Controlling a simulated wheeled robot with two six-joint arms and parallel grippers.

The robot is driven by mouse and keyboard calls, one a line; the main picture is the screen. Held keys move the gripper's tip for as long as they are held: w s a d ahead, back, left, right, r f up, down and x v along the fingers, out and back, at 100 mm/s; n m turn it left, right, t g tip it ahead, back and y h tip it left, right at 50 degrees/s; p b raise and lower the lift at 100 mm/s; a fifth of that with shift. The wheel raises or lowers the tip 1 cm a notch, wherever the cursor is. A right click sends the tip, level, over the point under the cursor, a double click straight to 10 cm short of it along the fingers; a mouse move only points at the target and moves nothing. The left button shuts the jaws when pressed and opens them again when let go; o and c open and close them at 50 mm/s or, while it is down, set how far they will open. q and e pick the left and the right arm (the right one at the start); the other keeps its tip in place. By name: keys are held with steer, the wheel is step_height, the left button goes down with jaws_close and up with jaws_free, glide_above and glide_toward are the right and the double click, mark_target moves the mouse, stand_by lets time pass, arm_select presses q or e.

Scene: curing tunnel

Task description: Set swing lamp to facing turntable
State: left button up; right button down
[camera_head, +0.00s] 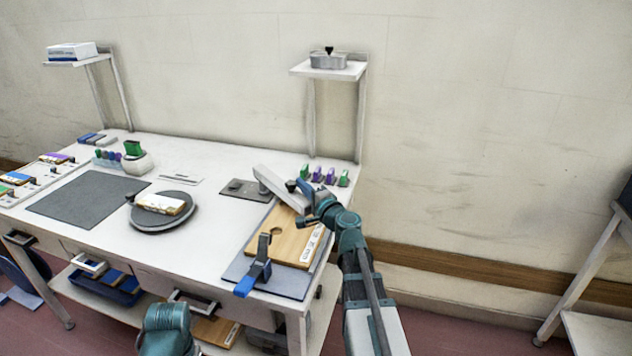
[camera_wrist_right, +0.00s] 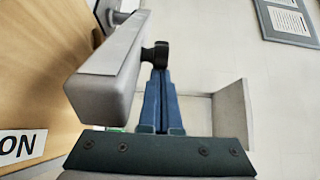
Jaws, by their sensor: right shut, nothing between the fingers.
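The swing lamp, a long pale grey bar (camera_head: 280,188), stands on a dark base plate (camera_head: 246,190) near the right back of the bench. The bar slants toward the front right, above a wooden board. The turntable (camera_head: 150,222) is a dark round disc left of it, carrying a small whitish-brown block (camera_head: 164,203). My right gripper (camera_head: 301,186) is shut and empty at the lamp's right side. In the right wrist view its blue fingertips (camera_wrist_right: 160,75) are at a black knob (camera_wrist_right: 156,54) on the lamp bar (camera_wrist_right: 108,75); contact is unclear. My left gripper is out of view.
A wooden board (camera_head: 288,240) lies on a grey mat, with a dark clamp with a blue end (camera_head: 258,266) at its front left. Several small coloured pieces (camera_head: 324,175) stand behind my right gripper. A shelf (camera_head: 330,70) rises at the back. A flat dark mat (camera_head: 88,198) lies left.

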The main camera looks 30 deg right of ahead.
mark_target(289, 187)
steer(key=a, duration=0.3)
steer(key=shift+s+a, duration=0.35)
steer(key=shift+s, duration=0.05)
steer(key=shift+a, duration=1.25)
steer(key=shift+s, duration=0.1)
